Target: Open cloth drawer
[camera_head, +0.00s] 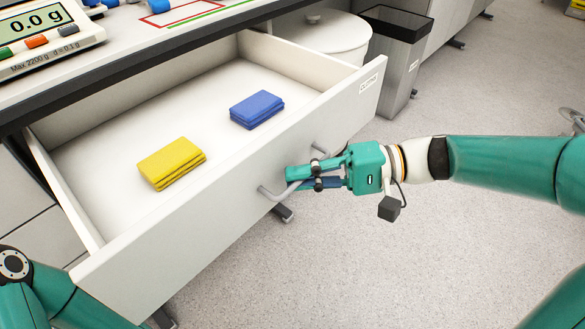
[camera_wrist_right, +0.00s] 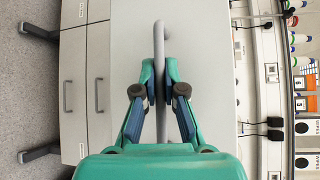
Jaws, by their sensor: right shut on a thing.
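The white cloth drawer (camera_head: 225,195) is pulled out from under the bench in the head view, with its inside showing. A folded yellow cloth (camera_head: 172,163) and a folded blue cloth (camera_head: 256,109) lie apart on its floor. My right gripper (camera_head: 296,179) is shut on the grey bar handle (camera_head: 268,193) on the drawer front. In the right wrist view its fingers (camera_wrist_right: 159,88) close on either side of the handle (camera_wrist_right: 158,45). My left arm shows at the lower left of the head view, but its gripper is out of view.
A scale (camera_head: 45,35) stands on the bench top above the drawer. A white round bin (camera_head: 322,36) and a grey bin with a black rim (camera_head: 398,55) stand beyond the drawer. The speckled floor (camera_head: 400,250) in front is clear.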

